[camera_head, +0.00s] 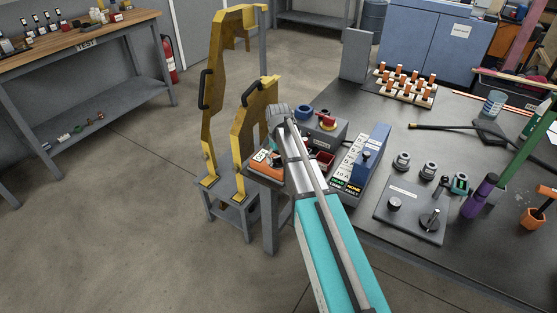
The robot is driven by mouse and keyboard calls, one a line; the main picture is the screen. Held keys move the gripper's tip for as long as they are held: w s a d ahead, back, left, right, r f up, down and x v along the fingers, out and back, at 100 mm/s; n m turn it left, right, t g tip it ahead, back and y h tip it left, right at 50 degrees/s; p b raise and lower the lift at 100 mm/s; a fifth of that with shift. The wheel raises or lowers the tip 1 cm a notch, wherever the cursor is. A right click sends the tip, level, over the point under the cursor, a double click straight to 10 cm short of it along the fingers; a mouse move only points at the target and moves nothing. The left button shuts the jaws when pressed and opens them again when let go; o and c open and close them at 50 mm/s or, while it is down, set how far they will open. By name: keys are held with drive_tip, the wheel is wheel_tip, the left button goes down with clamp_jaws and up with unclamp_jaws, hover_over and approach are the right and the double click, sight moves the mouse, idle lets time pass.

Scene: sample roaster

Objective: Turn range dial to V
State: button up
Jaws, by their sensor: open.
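An orange device (266,169) with a small white face lies at the table's near left corner, partly hidden behind my arm. It may be a meter; its markings are too small to read, and I cannot make out a dial on it. A dark panel (408,214) with a black round knob (395,204) and a larger pointer knob (431,220) lies to the right on the table. I cannot tell which letters its knobs point to. My teal and grey arm reaches up from the bottom over the table's left edge. My gripper does not show.
A stepped block (374,157) with labels and a blue part stands right of my arm. A grey box (325,128) with a red knob stands behind it. Yellow guards (253,120) rise left of the table (465,155). A peg rack (404,88) stands behind.

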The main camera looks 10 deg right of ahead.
drive_tip(key=c, duration=1.2)
drive_tip(key=shift+o, duration=0.2)
drive_tip(key=shift+m, duration=0.5)
drive_tip(key=m, duration=1)
drive_tip(key=shift+m, duration=0.4)
drive_tip(key=shift+a, duration=0.1)
